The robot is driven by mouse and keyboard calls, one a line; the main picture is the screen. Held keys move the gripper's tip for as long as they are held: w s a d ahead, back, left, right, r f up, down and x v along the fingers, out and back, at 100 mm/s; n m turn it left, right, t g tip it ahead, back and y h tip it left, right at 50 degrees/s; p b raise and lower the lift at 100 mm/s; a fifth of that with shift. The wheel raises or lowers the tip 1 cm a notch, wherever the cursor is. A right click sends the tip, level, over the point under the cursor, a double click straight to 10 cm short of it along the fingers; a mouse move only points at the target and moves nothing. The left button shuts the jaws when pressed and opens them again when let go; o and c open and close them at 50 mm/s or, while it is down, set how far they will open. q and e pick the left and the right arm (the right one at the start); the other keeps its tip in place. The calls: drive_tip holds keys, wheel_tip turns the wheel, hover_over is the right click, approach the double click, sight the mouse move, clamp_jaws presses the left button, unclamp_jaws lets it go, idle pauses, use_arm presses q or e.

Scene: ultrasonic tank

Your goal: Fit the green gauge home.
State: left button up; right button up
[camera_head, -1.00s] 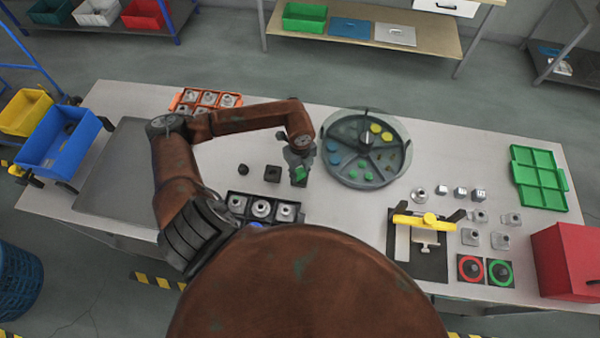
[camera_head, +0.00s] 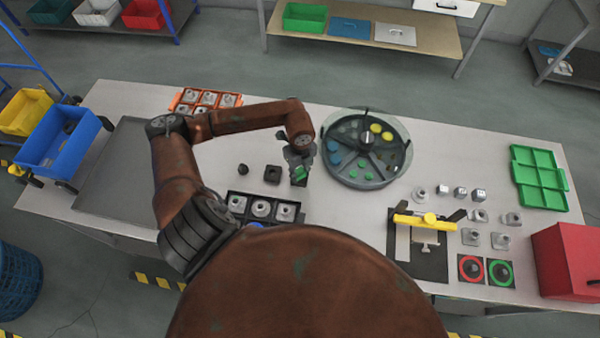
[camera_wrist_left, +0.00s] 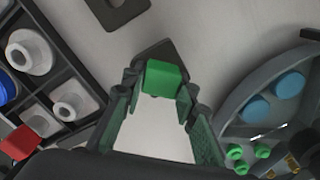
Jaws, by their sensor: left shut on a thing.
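My left gripper (camera_head: 300,172) is shut on the green gauge (camera_head: 299,174), a small green block. In the left wrist view the green gauge (camera_wrist_left: 163,80) sits between the fingertips (camera_wrist_left: 160,92). A dark piece (camera_wrist_left: 152,49) shows just behind the gauge there; I cannot tell whether they touch. I cannot tell which is the gauge's seat. My right gripper is not in view.
Right of the gripper stands a round divided tray (camera_head: 345,183) with blue, green and yellow pieces. A black tray (camera_head: 249,217) with metal parts lies nearer me. Further right are a yellow-handled clamp (camera_head: 425,221), metal parts, a green tray (camera_head: 540,178) and a red box (camera_head: 566,262).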

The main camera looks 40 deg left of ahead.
sight(300, 172)
use_arm(q)
drive_tip(key=shift+f, duration=0.1)
drive_tip(key=o, duration=1.2)
drive_tip(key=shift+o, duration=0.2)
wheel_tip(300, 172, up, 12)
